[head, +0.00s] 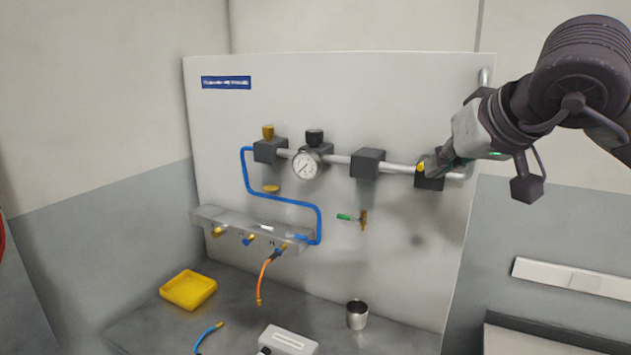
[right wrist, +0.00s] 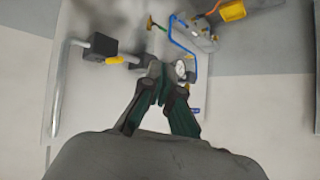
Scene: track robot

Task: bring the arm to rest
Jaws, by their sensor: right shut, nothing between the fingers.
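My right arm comes in from the upper right of the head view. Its gripper (head: 438,162) is in front of the right end of the wall panel's pipe, beside a dark block (head: 430,180) with a yellow knob (head: 421,167). In the right wrist view the fingers (right wrist: 160,75) are together, with nothing between them. There the dark block (right wrist: 100,46) and yellow knob (right wrist: 115,61) show to the left of the fingertips. I cannot tell how far the fingers are from the panel. My left gripper is not in view.
The white panel (head: 330,85) carries a gauge (head: 306,165), blue tubing (head: 290,200) and a green-handled valve (head: 345,217). On the grey bench (head: 240,310) are a yellow tray (head: 188,290), a metal cup (head: 357,316) and a pale box (head: 288,340).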

